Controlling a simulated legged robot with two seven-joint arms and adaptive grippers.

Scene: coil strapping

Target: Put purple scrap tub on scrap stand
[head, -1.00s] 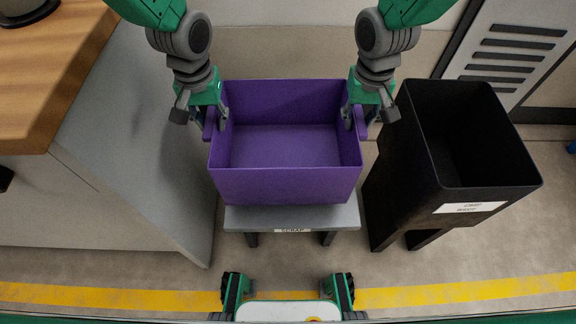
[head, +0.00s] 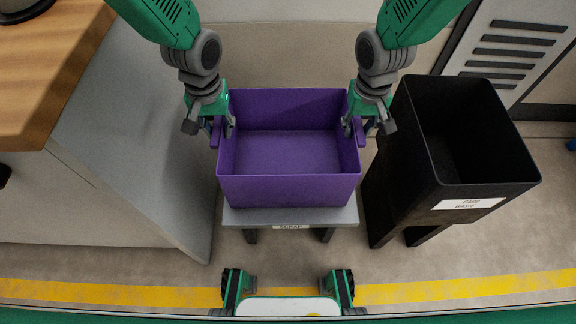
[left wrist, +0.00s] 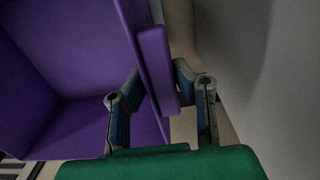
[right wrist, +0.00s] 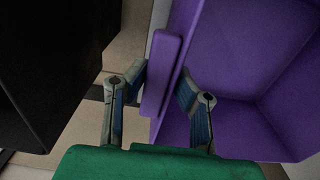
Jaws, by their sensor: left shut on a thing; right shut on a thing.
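The purple scrap tub (head: 288,190) is an open, empty box in the middle of the head view, upright. It appears right over the grey scrap stand (head: 340,216), which carries a "SCRAP" label; I cannot tell whether the tub touches it. My left gripper (head: 222,128) is shut on the tub's left side handle, and the handle shows between the fingers in the left wrist view (left wrist: 158,75). My right gripper (head: 356,128) is shut on the right side handle, also seen in the right wrist view (right wrist: 160,80). Most of the stand's top is hidden under the tub.
A black bin (head: 400,160) with a white label stands close to the right of the stand. A grey cabinet (head: 130,150) with a wooden top (head: 50,75) is at the left. A yellow floor line (head: 430,294) runs across the front.

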